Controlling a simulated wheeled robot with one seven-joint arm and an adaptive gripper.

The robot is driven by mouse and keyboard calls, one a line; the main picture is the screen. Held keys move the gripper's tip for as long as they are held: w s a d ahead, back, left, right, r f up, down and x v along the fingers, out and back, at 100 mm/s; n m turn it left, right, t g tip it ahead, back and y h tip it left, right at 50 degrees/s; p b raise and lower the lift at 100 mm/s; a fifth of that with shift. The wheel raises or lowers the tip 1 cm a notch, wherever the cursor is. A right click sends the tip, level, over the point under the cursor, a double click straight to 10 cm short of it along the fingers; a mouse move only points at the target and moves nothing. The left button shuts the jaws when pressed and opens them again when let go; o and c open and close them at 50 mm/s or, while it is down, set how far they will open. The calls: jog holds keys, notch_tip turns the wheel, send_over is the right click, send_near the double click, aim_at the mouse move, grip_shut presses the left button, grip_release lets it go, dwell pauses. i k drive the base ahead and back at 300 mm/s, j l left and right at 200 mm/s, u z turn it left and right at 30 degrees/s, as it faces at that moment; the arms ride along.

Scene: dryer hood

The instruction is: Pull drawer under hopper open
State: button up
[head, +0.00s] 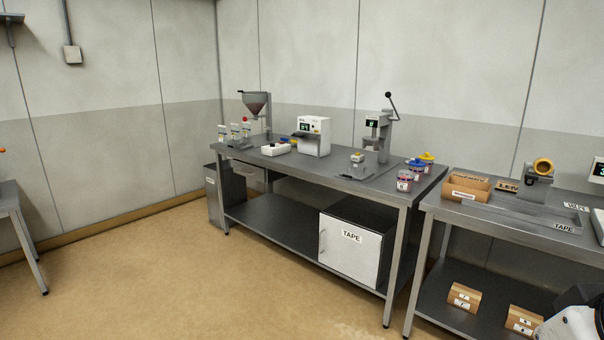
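The hopper (255,103), a dark funnel on a grey stand, is at the far left end of the steel workbench (300,180). Below it, under the bench top, a small grey drawer-like box (247,171) shows. It looks shut, but it is small and partly in shadow, so its handle is not clear. My gripper is not in view. Only a white and black part of my arm shows at the bottom right corner.
A tall grey bin (231,190) stands at the bench's left end. A cabinet labelled TAPE (349,250) is on the lower shelf. A white machine (314,136) and a lever press (378,133) stand on top. The floor in front (200,290) is clear.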

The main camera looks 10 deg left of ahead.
aim_at(259, 174)
jog(key=i+j+u, duration=0.35)
jog(key=i, duration=0.2)
jog(key=i+u, duration=0.35)
jog(key=i, duration=0.25)
jog(key=i+j, duration=0.1)
jog(key=i, duration=1.95)
jog(key=i+j, duration=0.15)
jog(key=i, duration=1.9)
